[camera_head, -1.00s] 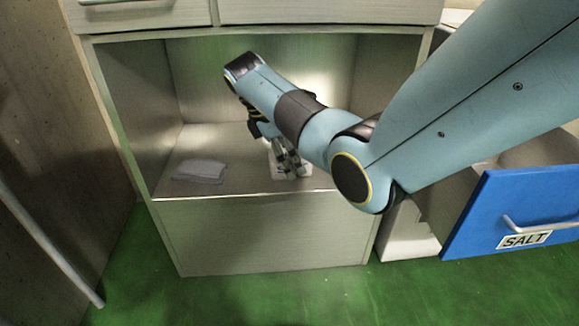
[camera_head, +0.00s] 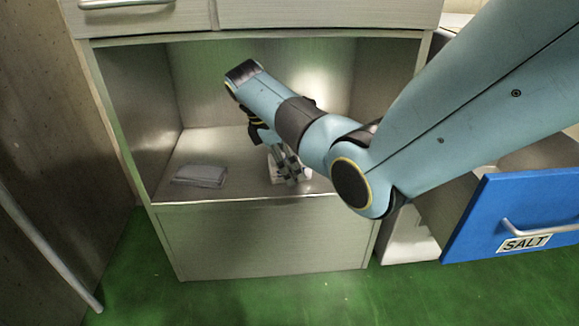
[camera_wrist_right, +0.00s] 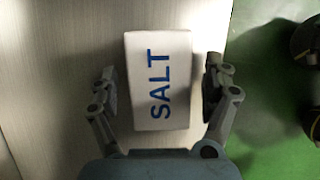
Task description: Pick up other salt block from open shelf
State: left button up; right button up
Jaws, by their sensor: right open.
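A white block with blue "SALT" lettering (camera_wrist_right: 160,80) lies on the open shelf (camera_head: 240,192). In the right wrist view it sits between the two fingers of my right gripper (camera_wrist_right: 160,85), which is open. A gap shows on each side of the block, so the fingers do not visibly touch it. In the head view my right gripper (camera_head: 287,174) reaches down over the shelf's front part, and the salt block (camera_head: 303,176) is mostly hidden behind it. My left gripper is not in view.
A flat grey packet-like thing (camera_head: 200,176) lies on the shelf to the left. A blue drawer front labelled SALT (camera_head: 512,215) stands out at the right. Drawers (camera_head: 320,10) are above the shelf opening. Green floor (camera_head: 250,300) lies in front.

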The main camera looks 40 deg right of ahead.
jog(key=shift+c, duration=0.2)
grip_shut()
dwell(0.3)
jog(key=shift+r, duration=0.1)
